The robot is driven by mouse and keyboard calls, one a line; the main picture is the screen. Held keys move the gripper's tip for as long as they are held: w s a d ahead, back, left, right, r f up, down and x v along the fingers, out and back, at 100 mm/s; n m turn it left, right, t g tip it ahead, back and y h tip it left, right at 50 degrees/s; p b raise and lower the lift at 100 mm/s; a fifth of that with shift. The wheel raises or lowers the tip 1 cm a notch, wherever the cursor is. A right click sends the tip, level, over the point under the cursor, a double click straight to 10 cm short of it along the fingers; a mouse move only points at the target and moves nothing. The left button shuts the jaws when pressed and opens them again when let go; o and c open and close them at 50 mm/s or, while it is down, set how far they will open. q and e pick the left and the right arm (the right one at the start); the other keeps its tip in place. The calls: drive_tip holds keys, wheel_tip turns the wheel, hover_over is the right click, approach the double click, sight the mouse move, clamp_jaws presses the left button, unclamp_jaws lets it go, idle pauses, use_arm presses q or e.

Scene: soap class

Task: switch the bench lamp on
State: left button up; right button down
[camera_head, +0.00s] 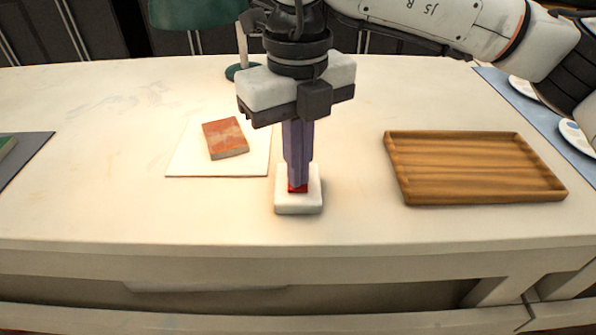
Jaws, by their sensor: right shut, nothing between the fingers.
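The bench lamp has a green shade (195,12) at the top of the view and a green base (240,71) on the bench, partly hidden behind my right arm. A white switch block (298,205) with a red button (297,188) stands near the front of the bench. My right gripper (298,185) points straight down with its fingers shut and empty. Its tips are at the red button and appear to touch it, covering most of it. The bench around the lamp looks brightly lit. My left gripper is not in view.
An orange-red soap bar (225,138) lies on a white sheet (190,160) left of the switch. An empty wooden tray (475,196) is at the right. A blue mat (525,100) with white dishes is at the far right. A grey mat (28,155) is at the left edge.

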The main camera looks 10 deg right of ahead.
wheel_tip(320, 180, up, 7)
drive_tip(key=p, duration=0.4)
drive_tip(key=shift+f, duration=0.15)
idle(0.5)
